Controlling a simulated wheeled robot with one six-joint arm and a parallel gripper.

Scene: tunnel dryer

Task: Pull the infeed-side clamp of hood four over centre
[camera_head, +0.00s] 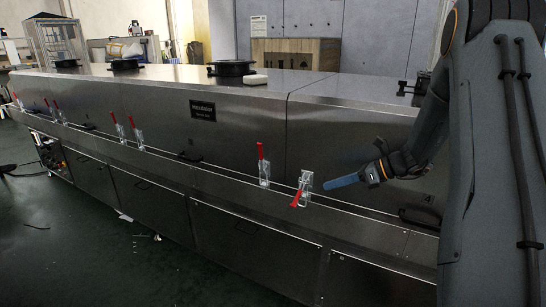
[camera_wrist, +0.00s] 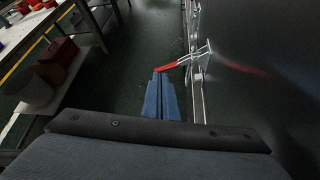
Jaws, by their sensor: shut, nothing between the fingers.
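The clamp nearest my gripper (camera_head: 305,181) is a bright metal toggle on the dryer's front ledge, just right of a hood seam. Its red handle (camera_head: 297,199) is swung down and outward. In the wrist view the same red handle (camera_wrist: 172,66) lies just beyond my fingertips. A second clamp (camera_head: 264,172), left of the seam, has its red handle upright. My gripper (camera_head: 329,186) has blue fingers pressed together, empty, to the right of the nearest clamp with a small gap. The closed fingers also show in the wrist view (camera_wrist: 160,76).
The steel dryer (camera_head: 345,115) runs across the view, with more red-handled clamps (camera_head: 136,132) farther left. Black handles (camera_head: 418,217) project from its front.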

